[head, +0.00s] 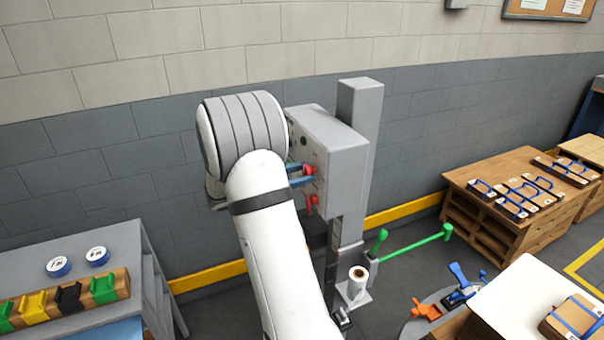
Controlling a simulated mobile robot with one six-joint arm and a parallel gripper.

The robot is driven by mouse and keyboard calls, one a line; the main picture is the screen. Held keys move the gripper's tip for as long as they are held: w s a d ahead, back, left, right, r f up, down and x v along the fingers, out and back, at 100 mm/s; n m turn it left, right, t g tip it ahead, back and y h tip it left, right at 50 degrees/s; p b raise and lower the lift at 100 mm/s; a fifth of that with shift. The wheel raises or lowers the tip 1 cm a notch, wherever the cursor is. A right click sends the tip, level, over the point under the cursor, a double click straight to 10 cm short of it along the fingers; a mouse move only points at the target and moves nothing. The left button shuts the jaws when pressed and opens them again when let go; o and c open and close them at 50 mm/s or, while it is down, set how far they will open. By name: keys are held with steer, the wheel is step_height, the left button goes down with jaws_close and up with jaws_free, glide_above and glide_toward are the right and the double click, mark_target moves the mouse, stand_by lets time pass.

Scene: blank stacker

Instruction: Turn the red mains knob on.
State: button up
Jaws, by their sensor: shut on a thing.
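A grey control box (343,160) stands on a column by the wall, its panel side turned left and partly hidden by my arm. The red knob (309,169) sticks out of that panel. My gripper (304,175) has blue fingers at the panel, one above the other, and is shut on the red knob. The knob's marking and exact angle are too small to tell. A second red part (312,204) sits lower on the panel, below my fingers and apart from them.
A green lever (418,243) reaches out low beside the column. A white roll (357,280) stands at its foot. A grey bench (85,240) with tape rolls is at left. A wooden stand (510,190) with blue-handled blocks is at right. My arm crosses the middle.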

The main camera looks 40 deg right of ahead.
steer(key=shift+c, duration=0.8)
steer(key=shift+s+d, duration=0.1)
steer(key=shift+d, duration=0.05)
steer(key=shift+f, duration=0.15)
steer(key=shift+b, duration=0.55)
steer(key=shift+f+m+b, duration=0.1)
steer(key=shift+m+b, duration=8.8)
steer(key=shift+b, duration=3.9)
